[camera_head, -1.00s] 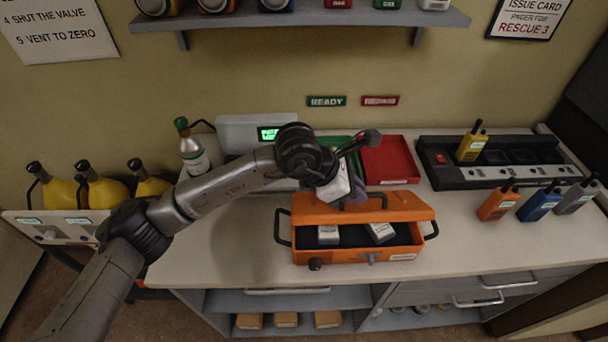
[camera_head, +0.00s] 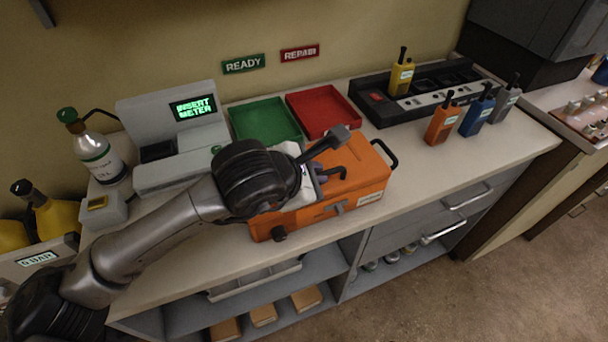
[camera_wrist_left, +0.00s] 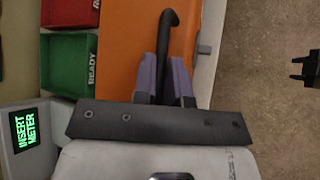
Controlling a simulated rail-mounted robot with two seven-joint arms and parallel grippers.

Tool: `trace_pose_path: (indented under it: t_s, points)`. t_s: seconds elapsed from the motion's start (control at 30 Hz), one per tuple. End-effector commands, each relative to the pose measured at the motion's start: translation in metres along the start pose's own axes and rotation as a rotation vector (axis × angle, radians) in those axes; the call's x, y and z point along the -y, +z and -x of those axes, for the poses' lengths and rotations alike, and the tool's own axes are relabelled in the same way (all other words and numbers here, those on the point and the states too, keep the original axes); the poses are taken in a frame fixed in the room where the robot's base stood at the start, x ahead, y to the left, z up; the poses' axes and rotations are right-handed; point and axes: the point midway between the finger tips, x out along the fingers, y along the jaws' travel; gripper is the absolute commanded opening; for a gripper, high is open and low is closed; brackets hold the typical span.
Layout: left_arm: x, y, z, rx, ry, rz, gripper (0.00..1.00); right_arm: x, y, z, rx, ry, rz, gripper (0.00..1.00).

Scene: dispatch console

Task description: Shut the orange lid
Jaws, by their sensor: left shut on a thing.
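The orange lid (camera_head: 368,163) lies down over the orange case (camera_head: 312,212) on the counter, and the inside of the case does not show. I cannot tell whether a thin gap remains at its front. My left gripper (camera_head: 325,174) is over the lid, with its purple fingers shut on the dark lid handle (camera_head: 338,172). In the left wrist view the left gripper (camera_wrist_left: 165,85) has its fingers on either side of the black handle (camera_wrist_left: 168,35), above the orange lid (camera_wrist_left: 118,35). My wrist hides the left part of the lid.
Behind the case are a green tray (camera_head: 265,122) and a red tray (camera_head: 322,112). A grey meter station (camera_head: 150,110) stands left, beside a green-capped bottle (camera_head: 98,160). A charger rack (camera_head: 420,95) and several radios stand right.

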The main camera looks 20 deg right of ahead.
Motion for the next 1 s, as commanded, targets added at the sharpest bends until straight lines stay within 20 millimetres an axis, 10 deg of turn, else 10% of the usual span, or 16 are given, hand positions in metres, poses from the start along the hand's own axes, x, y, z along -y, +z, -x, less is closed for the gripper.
trace_pose_path:
  t_s: [0.43, 0.57, 1.0]
  points:
    - [0.0048, -0.0017, -0.0042, -0.002, -0.012, 0.002, 0.0, 0.0001, 0.0006, -0.0018, -0.001, 0.0, 0.0, 0.37]
    - [0.0046, -0.0017, -0.0041, -0.002, -0.011, 0.002, 0.23, -0.0005, 0.0007, -0.0019, 0.0, 0.002, 0.002, 0.37]
    - [0.0028, -0.0003, -0.0015, 0.0, -0.007, 0.001, 0.23, -0.0025, 0.0008, -0.0012, 0.0, 0.007, 0.008, 0.37]
